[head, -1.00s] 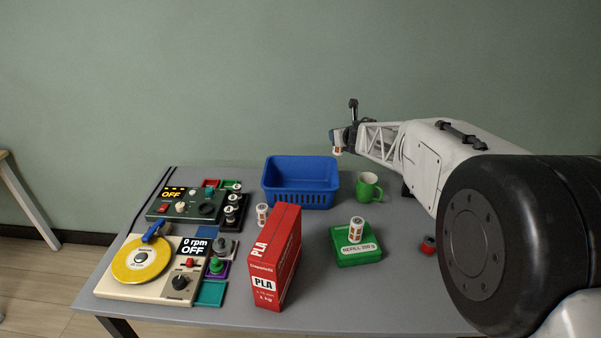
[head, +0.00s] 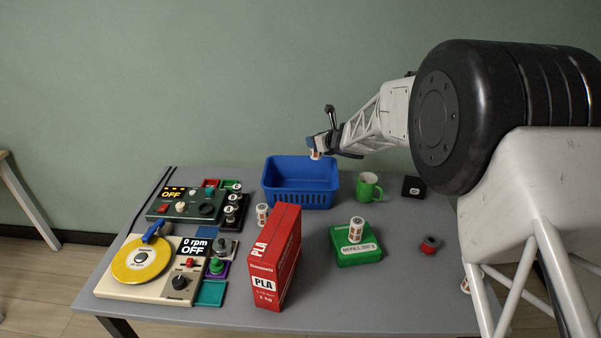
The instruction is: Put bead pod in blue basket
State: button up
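My gripper (head: 316,147) is shut on a bead pod (head: 315,155), a small white cylinder with orange marks, held upright in the air. The blue basket (head: 300,199) stands at the back of the table and looks empty. In the picture the held pod appears at the basket's back rim; its exact depth over the basket is hard to tell. A similar pod (head: 262,214) stands on the table in front of the basket. Another (head: 356,230) stands on a green refill box (head: 358,252). Part of another white and orange thing shows behind my arm at the right.
A red PLA box (head: 274,258) stands upright in front. A green mug (head: 367,188) and a black box (head: 413,187) are right of the basket. A red and grey item (head: 430,244) lies at the right. Control panels (head: 182,205) and a yellow turntable (head: 141,260) fill the left.

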aim_at(285, 173)
jog(key=w+a+f+n+g+y, duration=0.2)
jog(key=a+f, duration=0.4)
jog(key=a, duration=0.5)
jog(key=shift+a+n+g+y, duration=0.2)
jog(key=shift+n+g+y, duration=0.5)
jog(key=shift+n, duration=0.4)
jog(key=shift+f, duration=0.1)
jog(key=shift+f, duration=3.1)
jog(key=shift+f, duration=0.15)
jog(key=shift+f, duration=1.75)
jog(key=shift+f, duration=0.1)
jog(key=o, duration=0.9)
